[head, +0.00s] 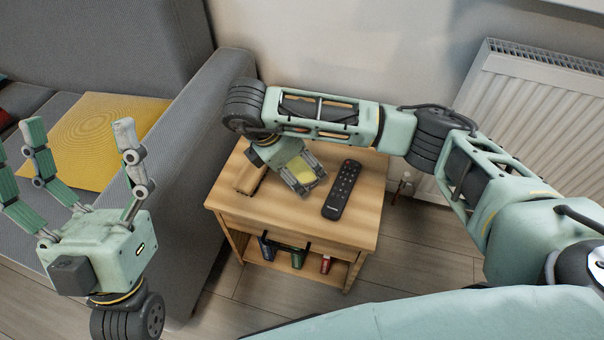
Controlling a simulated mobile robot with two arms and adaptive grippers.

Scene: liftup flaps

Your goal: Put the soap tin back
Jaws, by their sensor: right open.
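My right gripper (304,180) reaches down over the wooden side table (350,226), pointing at its top, with its fingers open. A small yellow patch (299,169) shows between its fingers. It may be the soap tin, but the gripper covers most of it, and I cannot tell whether the fingers touch it. No other thing in view is clearly the soap tin. My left gripper (80,150) is at the left, in front of the sofa, with its fingers spread upward and empty.
A black remote (343,190) lies right of my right gripper. A brown block-like object (250,175) lies left of it. Blue (266,247), green (298,257) and red (326,264) items stand on the lower shelf. A grey sofa (190,150) and a radiator (545,110) flank the table.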

